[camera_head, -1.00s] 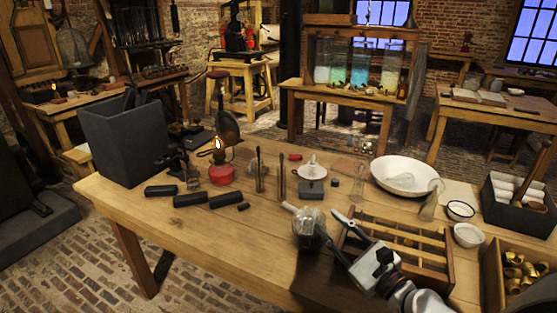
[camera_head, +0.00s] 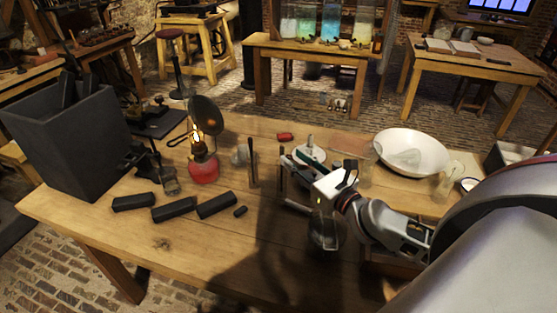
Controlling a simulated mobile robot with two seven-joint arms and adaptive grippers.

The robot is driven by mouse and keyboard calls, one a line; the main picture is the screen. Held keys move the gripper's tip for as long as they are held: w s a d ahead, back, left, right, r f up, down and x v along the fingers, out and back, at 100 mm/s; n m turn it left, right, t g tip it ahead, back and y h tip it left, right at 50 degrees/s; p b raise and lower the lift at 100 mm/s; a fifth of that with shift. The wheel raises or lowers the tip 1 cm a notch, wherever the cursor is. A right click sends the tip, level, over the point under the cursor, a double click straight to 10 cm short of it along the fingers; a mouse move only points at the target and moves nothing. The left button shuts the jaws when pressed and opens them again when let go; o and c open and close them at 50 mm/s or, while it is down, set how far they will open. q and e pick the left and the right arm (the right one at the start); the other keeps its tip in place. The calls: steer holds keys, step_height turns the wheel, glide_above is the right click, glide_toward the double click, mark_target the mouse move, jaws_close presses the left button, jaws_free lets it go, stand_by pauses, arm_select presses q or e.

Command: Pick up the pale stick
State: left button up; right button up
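Neither looks clearly pale, so I cannot tell which is the pale stick. My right gripper (camera_head: 288,182) reaches in from the right with its fingers spread and pointing left. The right stick shows at the opening between its fingertips; I cannot tell whether they touch. My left gripper is not in view.
A glass flask (camera_head: 324,229) stands just below my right gripper. A white bowl (camera_head: 432,148), a red lamp (camera_head: 203,166), several black blocks (camera_head: 174,209) and a dark box (camera_head: 72,145) stand around. The front left of the table is clear.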

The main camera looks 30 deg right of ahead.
mark_target(282, 149)
steer(key=shift+w+a+f+p, duration=0.1)
steer(key=shift+w+p, duration=0.1)
steer(key=shift+w, duration=1.45)
steer(key=shift+w+f+p, duration=0.1)
steer(key=shift+w+p, duration=0.1)
steer(key=shift+w, duration=1.4)
jaws_close()
